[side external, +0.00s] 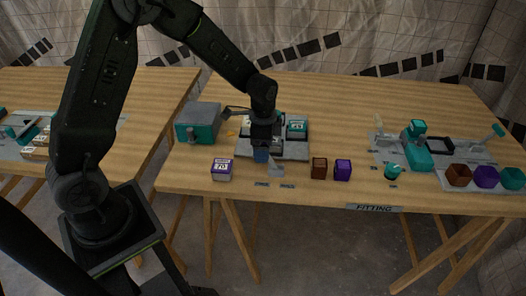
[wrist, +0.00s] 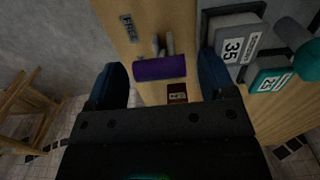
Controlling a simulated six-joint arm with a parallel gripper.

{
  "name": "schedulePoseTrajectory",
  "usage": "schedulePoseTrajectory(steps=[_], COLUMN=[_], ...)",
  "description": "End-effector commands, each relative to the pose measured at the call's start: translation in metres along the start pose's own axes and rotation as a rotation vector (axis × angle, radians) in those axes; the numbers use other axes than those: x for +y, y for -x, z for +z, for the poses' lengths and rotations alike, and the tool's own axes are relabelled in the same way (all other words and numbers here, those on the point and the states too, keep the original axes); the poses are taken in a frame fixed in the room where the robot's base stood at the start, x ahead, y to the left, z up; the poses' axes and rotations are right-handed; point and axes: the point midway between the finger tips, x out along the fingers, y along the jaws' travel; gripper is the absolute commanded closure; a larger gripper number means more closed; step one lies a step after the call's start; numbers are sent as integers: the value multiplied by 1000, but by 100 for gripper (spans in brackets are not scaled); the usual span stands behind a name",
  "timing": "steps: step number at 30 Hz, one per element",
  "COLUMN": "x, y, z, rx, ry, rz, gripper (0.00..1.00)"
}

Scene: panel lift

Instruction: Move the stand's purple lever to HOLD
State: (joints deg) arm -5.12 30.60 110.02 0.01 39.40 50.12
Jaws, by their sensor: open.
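The purple lever (wrist: 160,67) shows in the wrist view as a purple bar on a grey stem, lying between my open fingers with small gaps at its ends. My gripper (wrist: 160,78) does not appear to be closed on it. In the side view my gripper (side external: 263,155) is low at the front edge of the grey stand (side external: 290,152) and hides the lever's purple part. A FREE label (wrist: 128,27) lies left of the lever in the wrist view. The HOLD label cannot be made out; two small plates at the table's front edge are unreadable from the side.
A white-and-purple box (side external: 222,169) is left of my gripper. A brown block (side external: 319,168) and a purple block (side external: 343,170) stand to its right. A teal-fronted grey box (side external: 198,123) is behind left. A teal fixture (side external: 416,152) stands farther right.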

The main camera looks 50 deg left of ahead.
Motion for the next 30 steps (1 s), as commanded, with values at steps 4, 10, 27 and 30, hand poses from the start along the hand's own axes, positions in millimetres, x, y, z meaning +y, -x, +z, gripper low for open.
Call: schedulePoseTrajectory(steps=[4,10,27,30], x=[0,0,0,0], y=[-18,-25,-25,-24], z=[0,0,0,0], rx=[-1,0,0,0], ry=[0,0,0,0], rz=[1,0,0,0], gripper=[23,23,58,67])
